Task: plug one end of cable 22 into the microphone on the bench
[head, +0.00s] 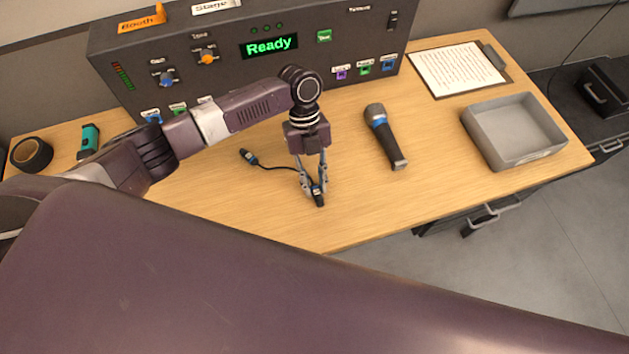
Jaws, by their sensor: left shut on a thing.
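The microphone (385,137) lies on the bench right of my left gripper, dark with a blue ring below its grey head. Its tail end points toward the bench's front edge. My left gripper (314,190) points down and is shut on one plug of the cable (319,198). I cannot tell whether this plug touches the bench. The other plug (249,157) lies free on the bench to the left. My right gripper is not in view.
A dark console (225,70) with knobs, coloured sockets and a green "Ready" display stands along the back. A grey tray (515,130) and a clipboard (457,70) are at the right. Black tape (31,154) and a teal item (89,139) lie at the left. Bare bench surrounds the microphone.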

